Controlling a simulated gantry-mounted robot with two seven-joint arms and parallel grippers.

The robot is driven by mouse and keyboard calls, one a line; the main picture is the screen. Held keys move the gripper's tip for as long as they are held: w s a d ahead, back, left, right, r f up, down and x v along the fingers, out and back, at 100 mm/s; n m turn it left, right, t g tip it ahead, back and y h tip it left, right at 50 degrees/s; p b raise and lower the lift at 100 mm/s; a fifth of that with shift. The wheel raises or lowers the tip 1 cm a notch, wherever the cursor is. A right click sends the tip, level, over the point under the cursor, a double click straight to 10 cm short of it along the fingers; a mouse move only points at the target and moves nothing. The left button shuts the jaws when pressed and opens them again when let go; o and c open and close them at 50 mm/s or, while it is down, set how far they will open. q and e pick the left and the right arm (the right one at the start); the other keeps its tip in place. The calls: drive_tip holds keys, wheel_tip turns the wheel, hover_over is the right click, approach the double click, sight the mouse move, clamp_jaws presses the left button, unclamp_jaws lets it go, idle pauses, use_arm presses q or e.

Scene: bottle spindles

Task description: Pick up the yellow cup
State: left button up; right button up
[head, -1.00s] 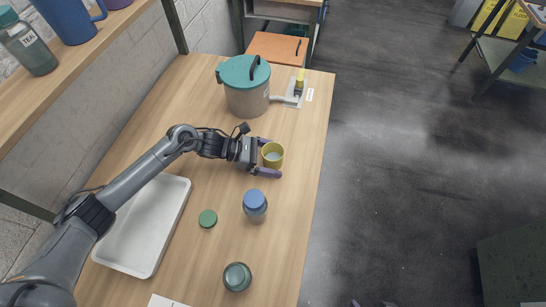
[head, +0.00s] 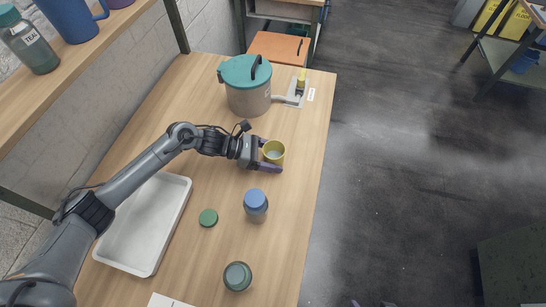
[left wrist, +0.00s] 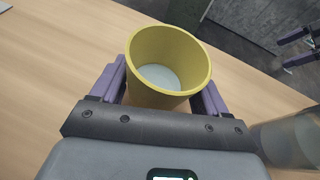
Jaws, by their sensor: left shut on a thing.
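The yellow cup (head: 273,152) stands upright, towards the right edge of the wooden table. It is open at the top, with a pale bottom inside. My left gripper (head: 270,154) is shut on it, with one purple finger on each side. In the left wrist view the cup (left wrist: 168,60) sits between the purple fingers and partly hides them. I cannot tell whether it is clear of the table. My right gripper (left wrist: 297,47) shows at the right edge of the left wrist view, empty, its fingers apart, away from the cup.
A pot with a teal lid (head: 247,86) stands behind the cup. A blue-capped jar (head: 256,205), a green lid (head: 208,217) and a green glass jar (head: 237,276) are nearer the front. A white tray (head: 182,190) lies partly under my left arm. The table's right edge is close.

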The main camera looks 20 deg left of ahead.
use_arm(q)
drive_tip(key=r, duration=0.4)
drive_tip(key=shift+w+d, duration=0.15)
drive_tip(key=shift+d, duration=0.25)
drive_tip(key=w+d+r, duration=0.4)
drive_tip(key=d+r, duration=0.2)
drive_tip(key=d, duration=0.4)
drive_tip(key=n+t+y, duration=0.4)
drive_tip(key=n+t, duration=0.2)
hover_over(276, 150)
drive_tip(key=s+d, duration=0.2)
drive_tip(key=d, duration=0.2)
drive_tip(key=shift+s+a+f, duration=0.1)
drive_tip(key=shift+f, duration=0.1)
drive_tip(key=s+a+r+n+t+y, duration=0.2)
drive_tip(key=s+a+n+y, duration=0.25)
drive_tip(key=a, duration=0.25)
drive_tip(key=s+r+n+y+p, duration=0.1)
drive_tip(key=s+r+y+p, duration=0.1)
drive_tip(key=r+p, duration=0.8)
drive_tip(key=s+r+n+y+p, duration=0.2)
drive_tip(key=r+p, duration=0.9)
drive_tip(key=p, duration=1.3)
drive_tip(key=s, duration=0.2)
drive_tip(key=shift+s+t+p, duration=0.3)
drive_tip(key=shift+s+p, duration=0.1)
